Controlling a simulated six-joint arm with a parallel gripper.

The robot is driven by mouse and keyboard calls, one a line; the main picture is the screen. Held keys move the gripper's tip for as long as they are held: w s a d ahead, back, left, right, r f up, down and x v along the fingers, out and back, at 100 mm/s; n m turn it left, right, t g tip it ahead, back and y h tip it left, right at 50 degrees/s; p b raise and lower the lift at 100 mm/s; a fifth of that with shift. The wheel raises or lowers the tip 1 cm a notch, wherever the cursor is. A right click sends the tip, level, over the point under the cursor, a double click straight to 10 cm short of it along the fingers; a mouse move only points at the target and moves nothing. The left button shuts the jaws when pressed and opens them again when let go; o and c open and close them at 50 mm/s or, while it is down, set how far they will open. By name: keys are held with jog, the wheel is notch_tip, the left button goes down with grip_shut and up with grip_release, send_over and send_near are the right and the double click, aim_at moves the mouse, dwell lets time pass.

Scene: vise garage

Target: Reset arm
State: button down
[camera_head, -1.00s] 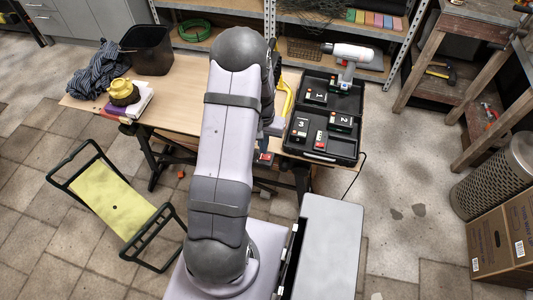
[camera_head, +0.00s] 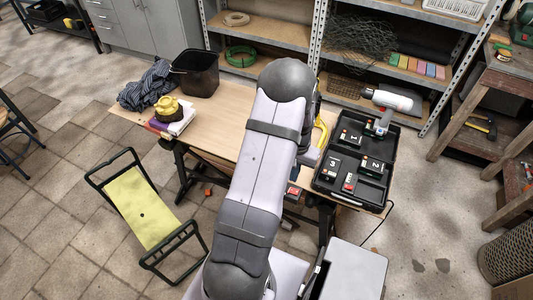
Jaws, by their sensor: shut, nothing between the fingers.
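My arm (camera_head: 265,165), light grey with dark grey joints, rises from the bottom middle and reaches over the wooden workbench (camera_head: 222,128). Its large dark elbow is nearest the camera. My gripper is not clearly visible; the arm's upper links hide the area below and behind them. A yellow curved part (camera_head: 322,132) shows just right of the elbow, partly covered by the arm. An open black case (camera_head: 343,190) lies on the right of the bench. It holds several small battery-like blocks beside labels 1, 2 and 3.
On the bench's left are a black bin (camera_head: 196,72), a striped cloth (camera_head: 147,85) and a yellow object (camera_head: 167,106) on stacked books. Metal shelves (camera_head: 317,42) stand behind. A grey box lid (camera_head: 353,272) is at lower right.

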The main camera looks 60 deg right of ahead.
jog(key=a+n+y, duration=0.1)
jog(key=a+y, duration=0.3)
jog(key=a, duration=1.1)
jog(key=w+a+r+n+h, duration=0.1)
jog(key=w+a+r+n, duration=0.4)
jog(key=a, duration=0.4)
jog(key=w+a+r+n+h, duration=0.1)
jog(key=w+a+r+n, duration=0.4)
jog(key=w+a+n, duration=0.1)
jog(key=w+a+r+n+h, duration=0.2)
jog(key=w+a+r+n, duration=0.3)
jog(key=a, duration=0.6)
jog(key=shift+w+a+n, duration=0.35)
jog(key=shift+w+n, duration=0.15)
jog(key=shift+w, duration=0.4)
